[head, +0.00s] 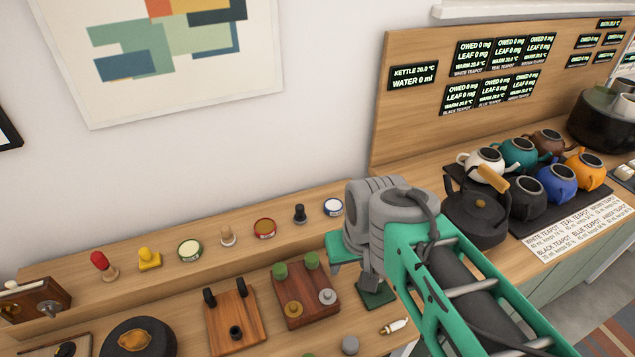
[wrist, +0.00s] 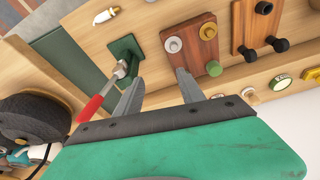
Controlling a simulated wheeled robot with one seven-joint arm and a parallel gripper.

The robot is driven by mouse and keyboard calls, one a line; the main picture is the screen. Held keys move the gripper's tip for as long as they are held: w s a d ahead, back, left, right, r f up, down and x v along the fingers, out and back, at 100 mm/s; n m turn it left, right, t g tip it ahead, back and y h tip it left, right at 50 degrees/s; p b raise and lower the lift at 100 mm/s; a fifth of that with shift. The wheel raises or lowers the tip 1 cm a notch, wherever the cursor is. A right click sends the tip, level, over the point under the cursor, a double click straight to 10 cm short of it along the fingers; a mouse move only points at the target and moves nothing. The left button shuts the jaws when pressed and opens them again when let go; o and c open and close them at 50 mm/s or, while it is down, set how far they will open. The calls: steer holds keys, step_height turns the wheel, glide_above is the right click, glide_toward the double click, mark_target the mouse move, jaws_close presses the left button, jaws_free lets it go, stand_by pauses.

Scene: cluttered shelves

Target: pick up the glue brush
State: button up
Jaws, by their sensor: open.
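A red-handled tool (wrist: 92,108) with a metal neck stands tilted at a green block (wrist: 126,46) in the wrist view. It looks like the glue brush, but I cannot be sure; its lower end is hard to make out. My gripper (wrist: 160,76) is open and empty, and the tool is just left of its left finger, outside the gap. In the head view my gripper (head: 368,276) is over the green block (head: 378,297), and the red handle is hidden behind my arm there.
A small white-and-brass piece (head: 396,326) lies near the shelf's front edge. A wooden board with knobs (head: 303,296) is left of the gripper, with another board (head: 232,318) beyond. A black kettle (head: 477,215) and several teapots stand at right.

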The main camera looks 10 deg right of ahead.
steer(key=shift+o, duration=0.2)
steer(key=w+d+r+n+g+p, duration=0.1)
steer(key=w+d+r, duration=0.3)
steer(key=w, duration=0.6)
steer(key=shift+w+r+p, duration=0.4)
steer(key=shift+r+p, duration=0.2)
steer(key=shift+p, duration=0.3)
steer(key=w+d+f+n+p, duration=0.1)
steer(key=w+d+f, duration=0.1)
steer(key=w, duration=0.4)
steer(key=w+d+f+n+g+p, duration=0.1)
steer(key=w+d+f+n+p, duration=0.1)
steer(key=w+d, duration=0.2)
steer(key=w+d+f+n+g+p, duration=0.1)
steer(key=w+d+f, duration=0.1)
steer(key=w, duration=0.5)
steer(key=shift+w+d+f, duration=0.2)
steer(key=shift+w+d, duration=0.1)
steer(key=shift+d, duration=0.1)
steer(key=f+p, duration=0.1)
steer(key=f, duration=0.1)
steer(key=f+p, duration=0.1)
steer(key=f, duration=0.2)
steer(key=d+f+p, duration=0.1)
steer(key=f, duration=0.2)
steer(key=shift+w, duration=0.25)
steer(key=shift+a+f, duration=0.1)
steer(key=shift+f, duration=0.05)
jaws_close()
